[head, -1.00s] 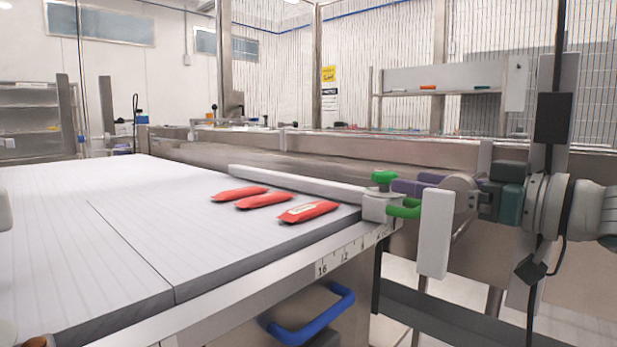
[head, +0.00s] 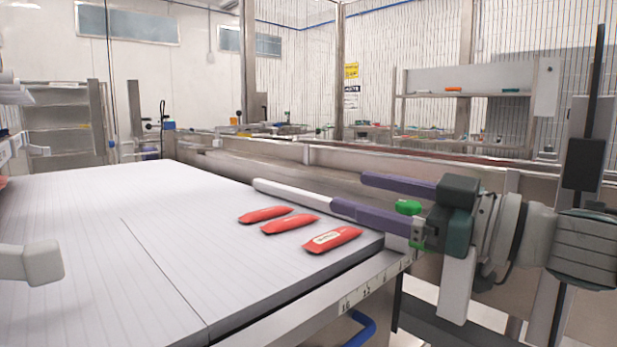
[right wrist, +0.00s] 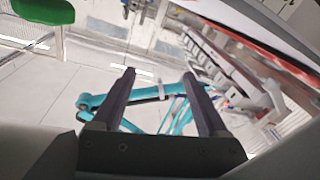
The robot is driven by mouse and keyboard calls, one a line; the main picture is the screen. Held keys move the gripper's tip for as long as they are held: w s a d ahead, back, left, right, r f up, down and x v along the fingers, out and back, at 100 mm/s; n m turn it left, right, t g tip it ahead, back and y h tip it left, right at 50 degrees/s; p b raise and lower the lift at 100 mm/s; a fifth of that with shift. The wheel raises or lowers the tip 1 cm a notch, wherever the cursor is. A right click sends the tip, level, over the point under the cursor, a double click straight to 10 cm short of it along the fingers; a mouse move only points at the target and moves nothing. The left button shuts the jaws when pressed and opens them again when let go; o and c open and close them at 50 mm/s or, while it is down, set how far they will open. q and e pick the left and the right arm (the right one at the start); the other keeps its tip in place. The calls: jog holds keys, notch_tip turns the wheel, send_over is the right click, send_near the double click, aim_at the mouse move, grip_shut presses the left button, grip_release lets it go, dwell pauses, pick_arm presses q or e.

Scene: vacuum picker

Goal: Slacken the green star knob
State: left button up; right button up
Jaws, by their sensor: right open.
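The green star knob (head: 408,207) sits on a pale clamp block at the right end of the white rail, at the table's near right corner. A second green part (head: 417,245) shows just below it, partly hidden by my gripper. My right gripper (head: 350,192) is open, with its two purple fingers pointing left. The knob shows between the fingers near their base; I cannot tell whether they touch it.
Several red packets (head: 290,225) lie on the white slatted table (head: 120,290) left of the knob. The white rail (head: 290,192) runs along its far edge. A blue handle (head: 360,330) is below the table front. A steel wall (head: 340,185) stands behind.

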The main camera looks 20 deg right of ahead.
jog(key=a+n+g+y, duration=0.1)
jog(key=a+n+g, duration=0.3)
jog(key=a+n+g+y+p, duration=0.1)
jog(key=a+n+g, duration=0.2)
jog(key=a+n, duration=0.2)
jog(key=s+a+n+g+y, duration=0.1)
jog(key=a+n+g, duration=0.3)
jog(key=a+n, duration=0.1)
jog(key=shift+a+f+g+p, duration=0.1)
jog(key=shift+a+g+p, duration=0.05)
jog(key=shift+g+p, duration=0.2)
jog(key=n+g+h, duration=0.1)
jog(key=f+h, duration=0.1)
jog(key=shift+d+f+n+g+h, duration=0.2)
jog(key=shift+d+n+g+h, duration=0.1)
jog(key=shift+d+n+g, duration=0.1)
jog(key=w+d+h, duration=0.1)
jog(key=d+h, duration=0.3)
jog(key=m+h+p, duration=0.1)
jog(key=h+p, duration=0.1)
jog(key=h, duration=0.8)
send_near(408, 203)
jog(key=shift+g, duration=0.25)
jog(key=x, duration=0.6)
jog(key=shift+w+f+b, duration=0.2)
jog(key=shift+w+b, duration=0.05)
jog(key=shift+b, duration=0.15)
jog(key=shift+w+d+f, duration=0.15)
jog(key=shift+d+f, duration=0.15)
jog(key=shift+f, duration=0.3)
